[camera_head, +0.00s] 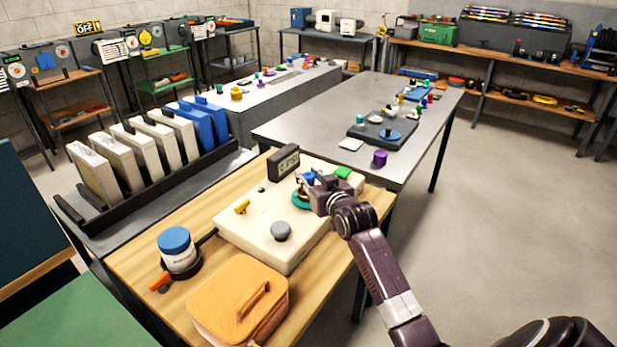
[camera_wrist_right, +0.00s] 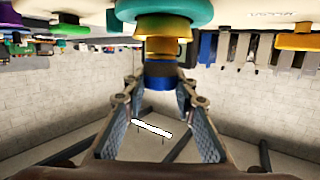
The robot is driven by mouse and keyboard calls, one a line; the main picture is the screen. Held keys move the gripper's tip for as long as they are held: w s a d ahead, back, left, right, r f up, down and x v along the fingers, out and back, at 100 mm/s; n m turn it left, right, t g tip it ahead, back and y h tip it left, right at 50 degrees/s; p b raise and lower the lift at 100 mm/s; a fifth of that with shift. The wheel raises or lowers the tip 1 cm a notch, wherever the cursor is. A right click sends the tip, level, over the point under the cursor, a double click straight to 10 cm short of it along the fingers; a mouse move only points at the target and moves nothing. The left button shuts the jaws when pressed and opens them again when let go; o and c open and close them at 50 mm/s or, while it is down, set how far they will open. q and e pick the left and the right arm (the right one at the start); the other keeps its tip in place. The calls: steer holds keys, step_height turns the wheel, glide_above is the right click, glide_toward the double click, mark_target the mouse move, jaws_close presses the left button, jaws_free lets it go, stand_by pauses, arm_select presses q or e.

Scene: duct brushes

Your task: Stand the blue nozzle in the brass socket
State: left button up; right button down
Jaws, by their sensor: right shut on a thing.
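My right gripper (camera_head: 318,192) is over the far part of a cream box and shut on the blue nozzle (camera_head: 308,178). In the right wrist view, which looks inverted, the fingers (camera_wrist_right: 160,105) flank the blue nozzle (camera_wrist_right: 160,82). The nozzle is in line with the brass socket (camera_wrist_right: 163,28), with a dark band near their junction. I cannot tell how deep it sits. The socket rises from a teal round base (camera_wrist_right: 190,10), which also shows in the head view (camera_head: 300,197). The gripper partly hides the socket there. My left gripper is not in view.
The cream box (camera_head: 245,232) has a small display (camera_head: 284,163), a green block (camera_head: 342,172), a grey knob (camera_head: 281,231) and a yellow lever (camera_head: 242,206). An orange case (camera_head: 225,300) and a blue-lidded jar (camera_head: 178,257) stand nearer. Open floor lies to the right.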

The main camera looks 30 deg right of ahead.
steer(key=shift+f, duration=0.1)
steer(key=shift+f, duration=0.25)
steer(key=c, duration=1.6)
jaws_free()
steer(key=shift+r, duration=0.25)
steer(key=shift+s+r, duration=0.1)
steer(key=shift+s, duration=0.05)
steer(key=v, duration=1.1)
steer(key=shift+s+a+r, duration=0.1)
steer(key=shift+s, duration=0.25)
